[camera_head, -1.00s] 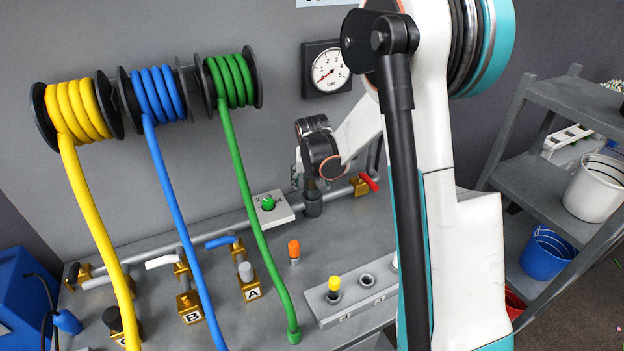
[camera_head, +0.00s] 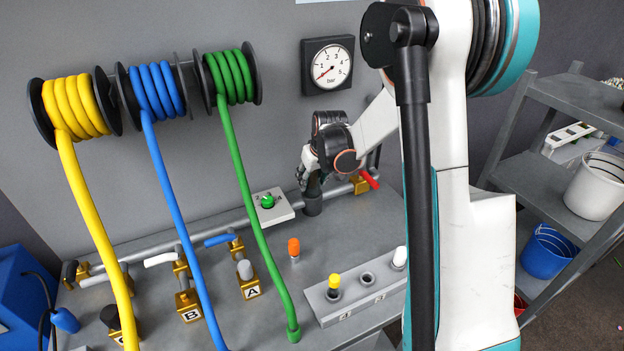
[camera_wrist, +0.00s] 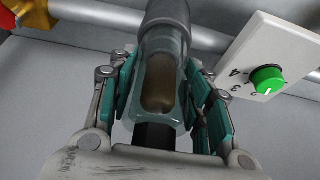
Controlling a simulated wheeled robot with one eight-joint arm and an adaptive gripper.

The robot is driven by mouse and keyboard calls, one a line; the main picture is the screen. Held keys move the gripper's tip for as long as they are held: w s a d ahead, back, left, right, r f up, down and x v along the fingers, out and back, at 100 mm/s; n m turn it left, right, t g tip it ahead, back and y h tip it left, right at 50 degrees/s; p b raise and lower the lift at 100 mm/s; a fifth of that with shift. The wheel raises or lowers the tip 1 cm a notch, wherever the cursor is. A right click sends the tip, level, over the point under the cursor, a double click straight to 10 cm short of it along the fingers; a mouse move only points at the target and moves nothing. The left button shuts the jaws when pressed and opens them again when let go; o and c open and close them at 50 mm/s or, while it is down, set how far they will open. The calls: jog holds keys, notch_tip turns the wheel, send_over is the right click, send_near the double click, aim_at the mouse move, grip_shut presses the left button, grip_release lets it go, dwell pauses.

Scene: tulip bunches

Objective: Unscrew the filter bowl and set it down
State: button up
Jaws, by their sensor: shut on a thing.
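The filter bowl (camera_wrist: 178,62) is clear, with a brown element inside, in the middle of the wrist view. Its far end meets a dark grey filter head (camera_wrist: 166,12), which also shows on the pipe in the head view (camera_head: 313,204). I cannot tell whether the thread is still engaged. My gripper (camera_wrist: 163,95) has its teal-padded fingers on both sides of the bowl, shut on it. In the head view my gripper (camera_head: 311,182) is just above the filter head, and its fingers and wrist mostly hide the bowl.
A white plate with a green knob (camera_head: 267,201) stands close left of the filter head. A red-handled valve (camera_head: 368,181) is close right. A grey holder (camera_head: 330,304) with a yellow-capped piece is in front. Green hose (camera_head: 243,175) hangs left. Some bench between is bare.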

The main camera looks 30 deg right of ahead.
jog(key=shift+n, duration=0.3)
jog(key=n+y, duration=0.1)
jog(key=n, duration=0.1)
jog(key=shift+d+n, duration=0.1)
jog(key=shift+n, duration=0.3)
jog(key=shift+r+n+y+b, duration=0.1)
jog(key=shift+n+y+b, duration=0.35)
jog(key=shift+n, duration=0.55)
jog(key=shift+g, duration=0.3)
jog(key=n+y, duration=0.1)
jog(key=n, duration=0.1)
jog(key=n+g, duration=0.1)
jog(key=n, duration=0.2)
jog(key=shift+w+y, duration=0.1)
jog(key=shift+y, duration=0.25)
